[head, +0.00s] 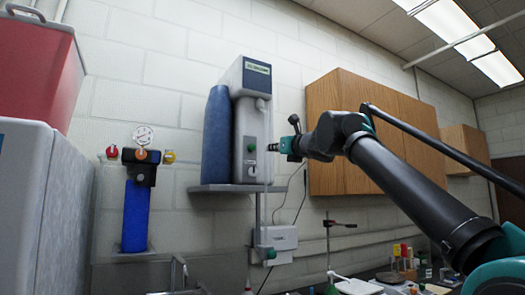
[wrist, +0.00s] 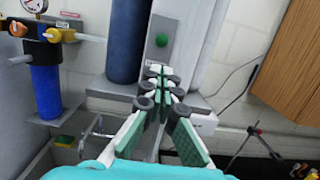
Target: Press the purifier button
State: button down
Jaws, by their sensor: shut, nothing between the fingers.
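The purifier (head: 258,105) is a tall grey-white unit on a wall shelf, with a blue cylinder at its left. Its round green button (head: 251,148) is on the front and also shows in the wrist view (wrist: 161,40). My gripper (head: 271,147) is shut and empty, its tips just right of the button in the head view. In the wrist view my gripper (wrist: 160,72) points up the picture toward the purifier front, with the button just beyond the fingertips. A gap seems to remain between tips and button; its depth is hard to judge.
Wooden wall cabinets (head: 370,135) are right of the purifier. The grey shelf (head: 225,188) is below it. A blue filter with gauge (head: 136,215) hangs at left. A clamp stand (head: 328,240) and bench items are lower right.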

aim_at(252, 150)
jog(key=x, duration=1.3)
jog(key=shift+w+a, duration=0.1)
jog(key=shift+w, duration=0.15)
jog(key=shift+r, duration=0.1)
